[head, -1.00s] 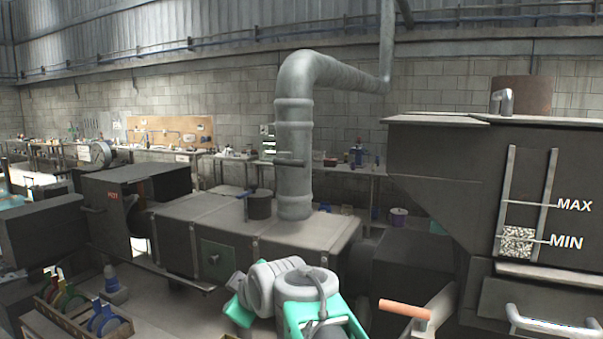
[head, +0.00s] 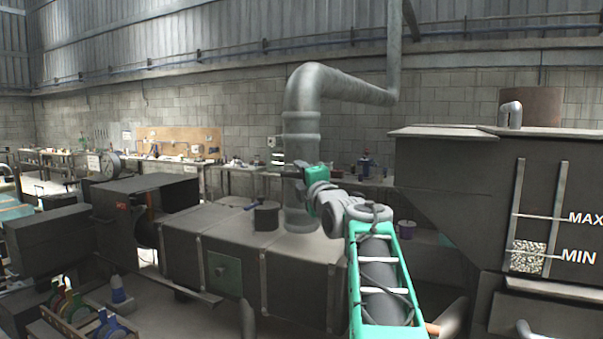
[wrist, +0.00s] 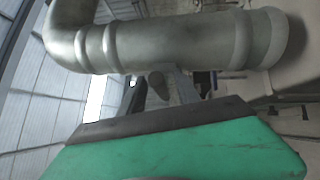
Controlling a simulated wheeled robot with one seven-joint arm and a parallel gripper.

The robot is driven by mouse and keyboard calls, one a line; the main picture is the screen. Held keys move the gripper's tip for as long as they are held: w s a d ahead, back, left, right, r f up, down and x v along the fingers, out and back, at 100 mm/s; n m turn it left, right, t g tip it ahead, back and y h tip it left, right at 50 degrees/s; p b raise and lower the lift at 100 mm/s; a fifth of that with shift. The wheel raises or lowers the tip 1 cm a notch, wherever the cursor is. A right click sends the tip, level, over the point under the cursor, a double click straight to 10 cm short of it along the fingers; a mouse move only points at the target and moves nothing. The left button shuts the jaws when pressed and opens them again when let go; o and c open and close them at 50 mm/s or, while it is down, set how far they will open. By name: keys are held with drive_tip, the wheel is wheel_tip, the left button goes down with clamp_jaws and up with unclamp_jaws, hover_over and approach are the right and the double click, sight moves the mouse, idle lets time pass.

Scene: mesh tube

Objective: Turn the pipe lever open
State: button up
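The large grey pipe (head: 302,130) rises from the dark metal box; in the wrist view the pipe (wrist: 180,47) lies across the top. Its lever (head: 272,174) is a dark bar at the pipe's lower part, mostly hidden behind my gripper (head: 296,172) in the head view. In the wrist view a dark rounded piece that looks like the lever's end (wrist: 158,86) shows between my gripper's fingers (wrist: 157,92). The fingers appear apart, with gaps beside that piece. I cannot tell whether they touch it. My green gripper body fills the bottom.
A dark metal box (head: 230,253) with a short cylinder (head: 266,216) on top stands below the pipe. A dark hopper (head: 450,175) marked MAX and MIN is at the right. A wooden tray (head: 75,325) with coloured items is at the lower left. Workbenches line the back wall.

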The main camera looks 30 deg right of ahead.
drive_tip(key=shift+c, duration=0.5)
clamp_jaws()
idle(0.8)
